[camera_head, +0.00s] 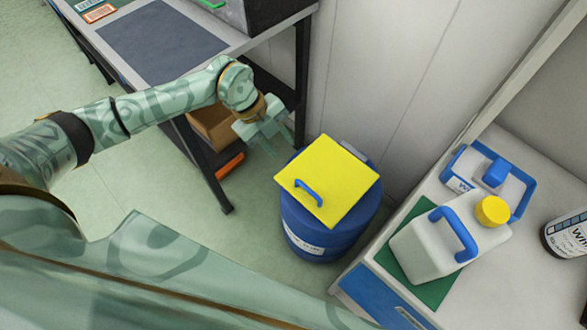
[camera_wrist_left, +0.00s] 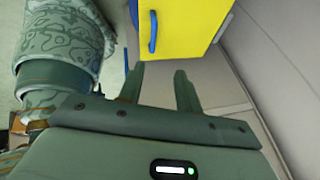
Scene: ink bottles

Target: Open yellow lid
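The yellow lid (camera_head: 336,177) is a flat square lying shut on top of a blue round barrel (camera_head: 322,236) in the head view. A blue handle (camera_head: 307,192) is fixed near its lower left edge. My left gripper (camera_head: 283,151) is off the lid's upper left side, apart from the lid and handle. In the left wrist view its two fingers (camera_wrist_left: 158,68) are spread with nothing between them. The yellow lid (camera_wrist_left: 195,25) and its blue handle (camera_wrist_left: 152,32) show beyond the fingertips there. My right gripper is in neither view.
A dark-legged table (camera_head: 240,40) with a grey mat stands at upper left, a cardboard box (camera_head: 212,125) under it. A white counter (camera_head: 500,290) at right bears a white jug (camera_head: 440,245) with a yellow cap, a blue-handled container (camera_head: 515,187) and a dark bottle (camera_head: 566,236). A pale wall rises behind the barrel.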

